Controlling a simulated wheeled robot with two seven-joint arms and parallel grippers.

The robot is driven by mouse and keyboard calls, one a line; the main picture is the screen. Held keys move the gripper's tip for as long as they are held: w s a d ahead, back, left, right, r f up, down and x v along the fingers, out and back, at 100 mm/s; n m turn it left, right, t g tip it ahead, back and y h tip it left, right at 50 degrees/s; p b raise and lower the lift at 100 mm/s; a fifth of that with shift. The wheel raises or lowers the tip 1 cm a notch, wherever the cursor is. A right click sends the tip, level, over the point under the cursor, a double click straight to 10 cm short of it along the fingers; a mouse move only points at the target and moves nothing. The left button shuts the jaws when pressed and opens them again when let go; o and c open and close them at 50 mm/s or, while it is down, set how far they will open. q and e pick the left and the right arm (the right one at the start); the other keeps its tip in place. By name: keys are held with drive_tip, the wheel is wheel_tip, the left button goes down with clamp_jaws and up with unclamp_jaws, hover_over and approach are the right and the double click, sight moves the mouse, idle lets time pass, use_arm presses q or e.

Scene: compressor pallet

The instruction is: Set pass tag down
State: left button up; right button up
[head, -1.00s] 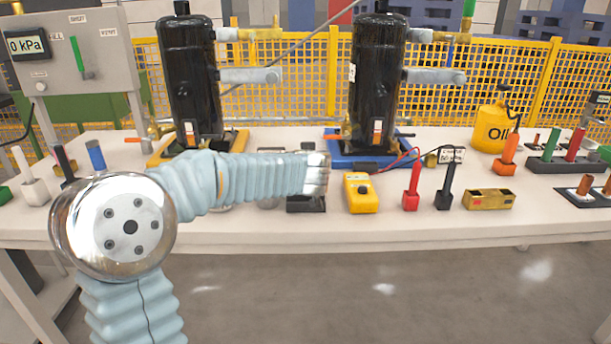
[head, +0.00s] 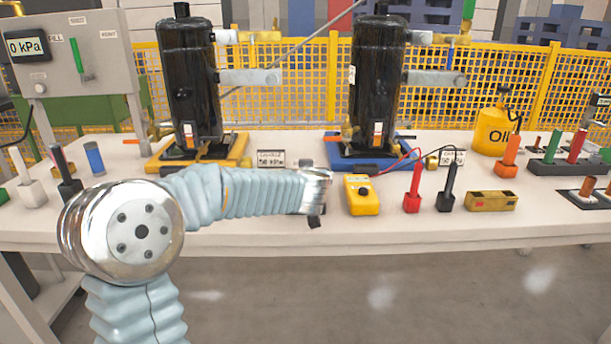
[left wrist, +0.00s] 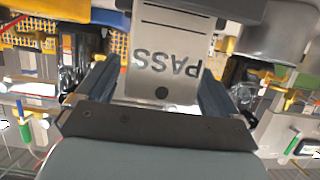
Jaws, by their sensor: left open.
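The pass tag (left wrist: 178,62) is a grey plate with dark "PASS" lettering, upside down in the left wrist view, and a dark round hole near its lower edge. It lies between the two fingers of my left gripper (left wrist: 155,75), which is open. I cannot tell what supports the tag or whether a finger touches it. In the head view my left gripper (head: 315,208) is over the front part of the table, left of the yellow meter; the tag cannot be made out there. My right gripper is not in view.
The yellow meter (head: 361,195) is close on the right, with red (head: 413,190) and black (head: 446,188) probes beyond. Black compressors stand on yellow (head: 160,160) and blue (head: 400,162) bases behind. A "50 kPa" card (head: 271,158) stands behind my arm. The table's front edge (head: 400,231) is near.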

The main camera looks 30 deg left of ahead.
use_arm(q)
drive_tip(key=shift+r, duration=0.2)
drive_tip(key=p+v, duration=0.1)
drive_tip(key=v, duration=1.1)
